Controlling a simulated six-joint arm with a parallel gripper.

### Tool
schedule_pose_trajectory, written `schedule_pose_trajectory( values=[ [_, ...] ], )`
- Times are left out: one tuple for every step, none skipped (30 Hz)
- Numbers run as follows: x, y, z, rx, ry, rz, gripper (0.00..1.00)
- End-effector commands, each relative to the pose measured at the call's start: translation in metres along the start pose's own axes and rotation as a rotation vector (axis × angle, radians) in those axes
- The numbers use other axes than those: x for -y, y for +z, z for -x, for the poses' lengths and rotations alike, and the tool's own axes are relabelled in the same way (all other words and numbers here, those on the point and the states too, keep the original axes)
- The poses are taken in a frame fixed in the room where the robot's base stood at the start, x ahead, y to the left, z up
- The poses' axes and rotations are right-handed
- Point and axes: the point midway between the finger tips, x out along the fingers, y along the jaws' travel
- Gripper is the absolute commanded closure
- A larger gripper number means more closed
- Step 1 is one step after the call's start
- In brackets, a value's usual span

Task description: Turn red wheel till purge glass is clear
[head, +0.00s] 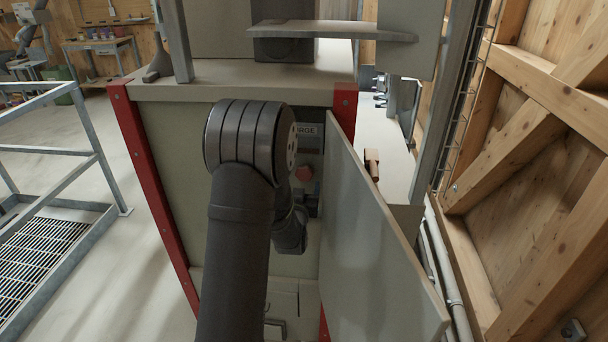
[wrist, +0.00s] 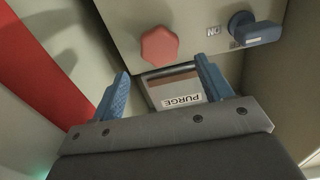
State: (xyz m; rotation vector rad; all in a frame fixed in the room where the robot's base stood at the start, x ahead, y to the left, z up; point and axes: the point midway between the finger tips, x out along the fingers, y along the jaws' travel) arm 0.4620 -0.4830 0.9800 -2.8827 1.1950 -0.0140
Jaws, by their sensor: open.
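The red wheel (wrist: 159,45), a small faceted knob, sits on a pale panel in the wrist view. It also shows in the head view (head: 304,174), partly behind my arm. A dark-framed window (wrist: 168,80) with a brownish strip and an upside-down PURGE label (wrist: 181,101) lies nearer my gripper in the wrist view. My gripper (wrist: 162,69) has two blue fingers spread apart and nothing between them. The wheel is beyond the fingertips, apart from them. The fingers partly cover the window's sides.
A blue lever handle (wrist: 256,33) beside an ON label is right of the wheel. A red post (wrist: 50,60) stands at left in the wrist view. In the head view an open door panel (head: 375,235) hangs close right of my arm. A railing (head: 80,125) stands left.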

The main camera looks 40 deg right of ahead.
Motion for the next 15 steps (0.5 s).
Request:
schedule_pose_trajectory(
  values=[
    [0.0, 0.001, -0.011, 0.0, -0.001, 0.0, 0.28],
    [0.0, 0.0, -0.018, -0.001, -0.001, 0.0, 0.28],
    [0.0, 0.0, -0.025, -0.002, -0.001, 0.0, 0.28],
    [0.0, 0.001, -0.03, 0.0, -0.001, 0.0, 0.28],
    [0.0, 0.001, -0.036, -0.001, -0.001, 0.0, 0.28],
    [0.001, 0.0, -0.042, -0.001, -0.001, 0.0, 0.28],
    [0.001, 0.0, -0.046, -0.001, -0.001, 0.0, 0.28],
    [0.001, 0.0, -0.05, 0.0, -0.001, 0.0, 0.28],
    [0.001, 0.0, -0.055, -0.001, -0.001, 0.0, 0.28],
    [0.001, 0.001, -0.058, 0.0, -0.001, -0.001, 0.28],
    [0.001, 0.001, -0.061, 0.001, -0.001, -0.001, 0.28],
    [0.001, 0.001, -0.064, 0.001, -0.001, -0.001, 0.28],
    [0.001, 0.0, -0.066, 0.0, -0.001, -0.001, 0.28],
    [0.001, 0.0, -0.067, 0.0, -0.001, -0.001, 0.28],
    [0.001, 0.0, -0.069, 0.0, -0.001, -0.001, 0.28]
  ],
)
